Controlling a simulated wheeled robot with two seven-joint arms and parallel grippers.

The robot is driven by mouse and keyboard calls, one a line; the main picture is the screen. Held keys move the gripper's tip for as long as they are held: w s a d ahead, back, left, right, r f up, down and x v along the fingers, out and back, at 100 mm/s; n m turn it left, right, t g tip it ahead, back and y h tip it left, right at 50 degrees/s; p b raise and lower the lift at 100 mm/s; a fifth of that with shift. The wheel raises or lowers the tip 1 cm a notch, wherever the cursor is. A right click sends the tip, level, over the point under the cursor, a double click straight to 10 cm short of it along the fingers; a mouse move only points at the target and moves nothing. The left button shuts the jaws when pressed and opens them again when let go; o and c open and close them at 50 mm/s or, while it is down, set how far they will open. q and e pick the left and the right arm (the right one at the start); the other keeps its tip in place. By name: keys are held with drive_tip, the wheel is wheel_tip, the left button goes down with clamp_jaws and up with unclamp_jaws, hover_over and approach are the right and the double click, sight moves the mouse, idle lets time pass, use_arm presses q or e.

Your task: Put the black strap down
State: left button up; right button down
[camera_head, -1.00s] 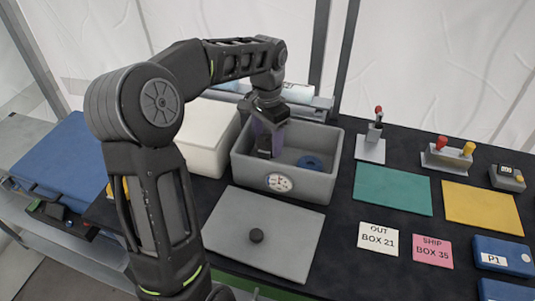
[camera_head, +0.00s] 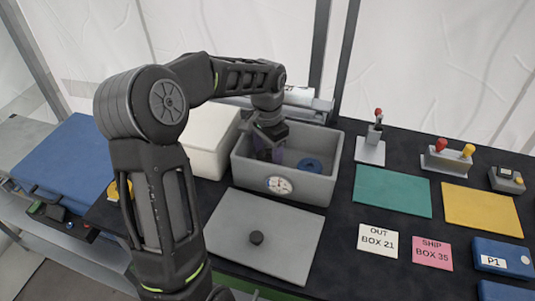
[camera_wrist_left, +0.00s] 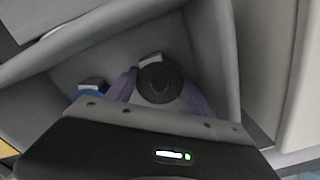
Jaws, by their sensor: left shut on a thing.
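The black strap (camera_wrist_left: 160,83) is a rolled coil between the purple fingers of my left gripper (camera_wrist_left: 158,92) in the left wrist view. My left gripper (camera_head: 268,155) is shut on it and reaches down inside the grey box (camera_head: 250,179). In the head view the strap is mostly hidden by the gripper and the box wall. I cannot tell whether the strap touches the box floor. My right gripper is not in view.
A blue roll (camera_head: 310,165) lies in the box, right of my left gripper. A grey lid (camera_head: 285,255) with a black knob lies in front. A white box (camera_head: 208,150) stands left. Green (camera_head: 392,191) and yellow (camera_head: 482,210) mats lie right.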

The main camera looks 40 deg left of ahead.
sight(268, 157)
use_arm(q)
drive_tip(key=shift+f, duration=0.2)
drive_tip(key=o, duration=1.2)
drive_tip(key=shift+c, duration=0.2)
drive_tip(key=shift+r, duration=0.1)
wheel_tip(268, 157, up, 12)
drive_tip(key=shift+r, duration=0.15)
